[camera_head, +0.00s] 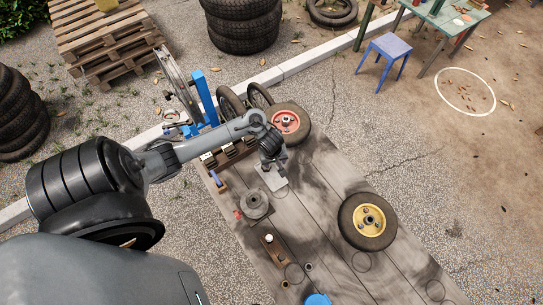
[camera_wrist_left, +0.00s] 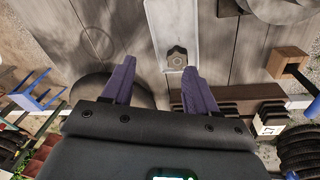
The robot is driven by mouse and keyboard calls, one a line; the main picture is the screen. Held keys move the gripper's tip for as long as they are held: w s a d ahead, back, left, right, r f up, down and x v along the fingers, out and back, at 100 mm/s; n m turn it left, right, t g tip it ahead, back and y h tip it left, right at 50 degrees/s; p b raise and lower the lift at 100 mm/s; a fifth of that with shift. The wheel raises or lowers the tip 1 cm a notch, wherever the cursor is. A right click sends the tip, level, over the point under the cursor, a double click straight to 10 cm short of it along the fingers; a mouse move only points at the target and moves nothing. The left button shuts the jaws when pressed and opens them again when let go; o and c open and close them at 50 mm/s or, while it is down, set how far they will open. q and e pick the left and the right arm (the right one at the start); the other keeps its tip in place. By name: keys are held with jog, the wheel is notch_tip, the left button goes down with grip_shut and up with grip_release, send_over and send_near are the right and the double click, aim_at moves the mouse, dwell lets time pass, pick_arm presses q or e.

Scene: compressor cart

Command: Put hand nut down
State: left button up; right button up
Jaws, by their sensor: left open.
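A small grey-brown nut-shaped piece (camera_wrist_left: 177,58), which looks like the hand nut, is on a pale metal plate (camera_wrist_left: 172,20) in the left wrist view. The plate also shows in the head view (camera_head: 274,180) on the wooden bench top, just below my left gripper (camera_head: 268,160). In the left wrist view my left gripper (camera_wrist_left: 160,68) has its two purple fingers spread, with nothing held between them. The nut appears just beyond the fingertips, nearer the right finger. Whether a finger touches it I cannot tell. My right gripper is not in view.
A red-hubbed wheel (camera_head: 286,122) is at the bench's far end, and a yellow-hubbed wheel (camera_head: 368,221) lies to the right. A round grey metal part (camera_head: 255,205) and a wooden block (camera_head: 271,247) are near the left edge. The middle boards are mostly clear.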

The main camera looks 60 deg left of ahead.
pick_arm(q)
jog(key=s+d+r+m+t, duration=0.1)
jog(key=d+r+m, duration=0.2)
jog(key=d+m, duration=0.25)
jog(key=s+d+r+m+t, duration=0.1)
jog(key=s+d+r+m, duration=0.2)
jog(key=d, duration=0.4)
jog(key=s+d+r+m, duration=0.4)
jog(key=s+r+m, duration=0.2)
jog(key=r+m, duration=0.2)
notch_tip(320, 180, up, 2)
jog(key=shift+s+d+h, duration=0.15)
jog(key=shift+s+h, duration=0.25)
